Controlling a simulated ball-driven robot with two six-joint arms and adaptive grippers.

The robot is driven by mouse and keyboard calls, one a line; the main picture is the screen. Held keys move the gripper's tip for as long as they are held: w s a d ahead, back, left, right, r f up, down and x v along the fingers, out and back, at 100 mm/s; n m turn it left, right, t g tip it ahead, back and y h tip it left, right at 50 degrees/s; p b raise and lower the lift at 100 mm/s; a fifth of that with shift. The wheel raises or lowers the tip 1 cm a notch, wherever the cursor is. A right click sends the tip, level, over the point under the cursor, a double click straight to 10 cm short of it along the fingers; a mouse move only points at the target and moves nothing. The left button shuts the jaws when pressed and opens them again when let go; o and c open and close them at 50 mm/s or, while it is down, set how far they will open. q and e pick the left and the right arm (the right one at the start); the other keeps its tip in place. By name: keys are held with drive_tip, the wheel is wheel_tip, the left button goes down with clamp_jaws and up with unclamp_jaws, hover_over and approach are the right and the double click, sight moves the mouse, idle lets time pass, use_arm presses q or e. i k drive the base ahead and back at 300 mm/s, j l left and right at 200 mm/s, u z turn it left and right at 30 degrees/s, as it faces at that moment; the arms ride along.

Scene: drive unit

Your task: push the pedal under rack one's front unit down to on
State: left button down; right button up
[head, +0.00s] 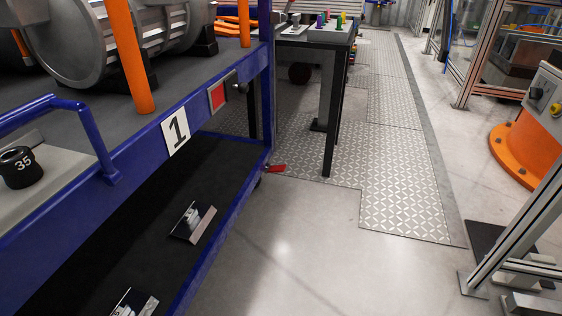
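Rack one is the blue-framed rack (85,182) on the left, with a white "1" plate (176,131) on its rail. On its black lower level (110,225) lie two small silver-and-black wedge-shaped pieces, one nearer the middle (193,222) and one cut by the bottom edge (135,302). A small red lever-like piece (275,168) sits near the floor by the rack's corner post. I cannot tell which of these is the pedal, or its on or off position. Neither of my grippers is in view.
Large grey cylindrical machinery (75,45) and an orange post (127,55) stand on the rack. A dark table (318,33) is beyond it. An orange robot base (518,158) and an aluminium frame (515,235) stand right. The grey floor (300,235) between is clear.

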sight(276, 169)
drive_tip(key=i+l+u, duration=0.25)
drive_tip(key=i+l, duration=0.4)
drive_tip(key=i, duration=0.3)
drive_tip(key=i+l+u, duration=0.25)
drive_tip(key=i+l, duration=0.55)
drive_tip(key=i+l+u, duration=0.25)
drive_tip(key=i+l, duration=0.6)
drive_tip(key=l, duration=0.15)
